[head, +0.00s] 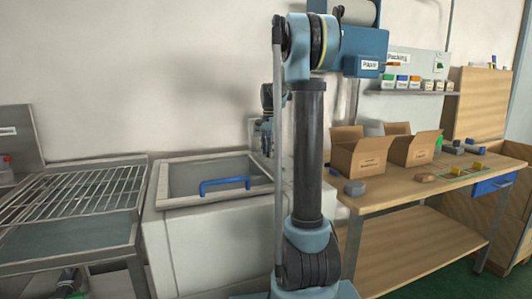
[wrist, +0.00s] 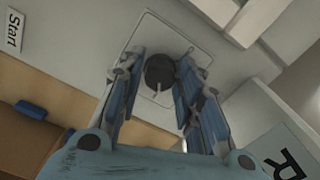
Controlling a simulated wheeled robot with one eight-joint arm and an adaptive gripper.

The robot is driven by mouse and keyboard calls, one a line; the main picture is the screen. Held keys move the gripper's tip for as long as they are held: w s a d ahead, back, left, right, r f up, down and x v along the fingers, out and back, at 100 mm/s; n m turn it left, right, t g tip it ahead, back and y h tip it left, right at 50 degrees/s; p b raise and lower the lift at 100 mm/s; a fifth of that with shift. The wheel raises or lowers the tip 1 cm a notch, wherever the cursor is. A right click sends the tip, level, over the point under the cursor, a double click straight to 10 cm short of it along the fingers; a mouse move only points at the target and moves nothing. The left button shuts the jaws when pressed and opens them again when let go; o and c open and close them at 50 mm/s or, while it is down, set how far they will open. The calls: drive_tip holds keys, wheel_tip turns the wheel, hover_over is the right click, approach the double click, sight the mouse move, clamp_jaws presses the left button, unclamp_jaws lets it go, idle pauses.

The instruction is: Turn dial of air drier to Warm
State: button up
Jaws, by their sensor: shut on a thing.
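In the wrist view, a dark round dial (wrist: 158,72) sits on a pale square plate (wrist: 150,28) on a light panel. A short light pointer on the dial points towards the bottom of the picture, slightly left. My gripper (wrist: 161,66) has one finger on each side of the dial and is shut on it. No Warm marking is readable around the dial. In the head view, my gripper (head: 266,138) is small and partly hidden behind my arm, beside a grey unit at the wall. The dial cannot be made out there.
A white chest with a blue handle (head: 224,185) stands left of my arm, with a wire rack (head: 72,195) further left. A workbench with open cardboard boxes (head: 360,154) is at right.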

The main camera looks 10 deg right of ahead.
drive_tip(key=o, duration=1.1)
drive_tip(key=shift+s+d, duration=0.1)
drive_tip(key=shift+d, duration=0.1)
drive_tip(key=shift+c, duration=0.2)
drive_tip(key=shift+a, duration=0.1)
wheel_tip(320, 180, up, 12)
